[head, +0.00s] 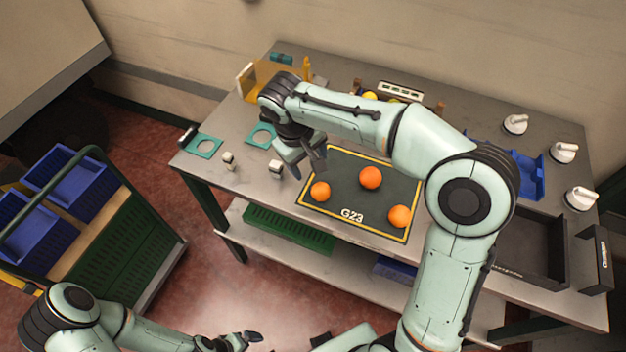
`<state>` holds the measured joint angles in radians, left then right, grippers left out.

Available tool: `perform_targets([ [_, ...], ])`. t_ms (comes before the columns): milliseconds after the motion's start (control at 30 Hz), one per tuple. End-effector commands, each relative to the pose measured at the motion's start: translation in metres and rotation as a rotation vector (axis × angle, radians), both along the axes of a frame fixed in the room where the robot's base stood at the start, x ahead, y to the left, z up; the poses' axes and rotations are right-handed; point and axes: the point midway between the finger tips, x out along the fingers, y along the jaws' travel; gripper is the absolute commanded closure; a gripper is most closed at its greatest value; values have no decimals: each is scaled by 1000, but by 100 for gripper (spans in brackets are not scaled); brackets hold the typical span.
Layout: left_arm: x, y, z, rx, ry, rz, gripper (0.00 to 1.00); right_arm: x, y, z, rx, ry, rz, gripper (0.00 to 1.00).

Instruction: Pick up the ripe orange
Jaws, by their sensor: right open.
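Three oranges rest on a dark mat (345,167) with a yellow border and the label G23. One orange (320,191) is at the mat's left, one (371,178) is near its middle, and one (399,216) is at its right front. All look orange-coloured; I cannot tell which is ripe. My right gripper (308,171) is open and empty, pointing down just above and left of the left orange, apart from it. My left gripper (250,338) is low at the bottom of the view, away from the table; its jaws are too small to read.
The grey table (245,188) holds teal plates (203,146), small white blocks (276,167), white knobs (563,152), a blue tray (528,172) and a black tray (530,240). A cart with blue crates (68,182) stands at the left. Open floor lies between cart and table.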

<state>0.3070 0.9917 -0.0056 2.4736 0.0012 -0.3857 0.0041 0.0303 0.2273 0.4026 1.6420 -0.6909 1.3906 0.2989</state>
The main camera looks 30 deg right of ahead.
Motion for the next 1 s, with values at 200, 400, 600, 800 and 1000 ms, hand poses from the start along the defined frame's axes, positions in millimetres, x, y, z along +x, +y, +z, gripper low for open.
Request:
perform_targets([
  [200, -6, 0, -7, 1, 7, 1, 0, -1, -9, -36, -3, 8, -3, 34],
  [400, -9, 0, -11, 1, 11, 1, 0, 1, -16, -69, -2, 5, -1, 34],
  [600, -9, 0, -12, 1, 11, 1, 0, 1, -19, -81, -1, 4, -2, 34],
  [800, -10, 0, -13, 1, 11, 0, 0, -9, -26, -108, -1, 6, -3, 34],
  [1000, -11, 0, -14, 1, 11, 0, 0, -7, -30, -128, 0, 3, -2, 34],
])
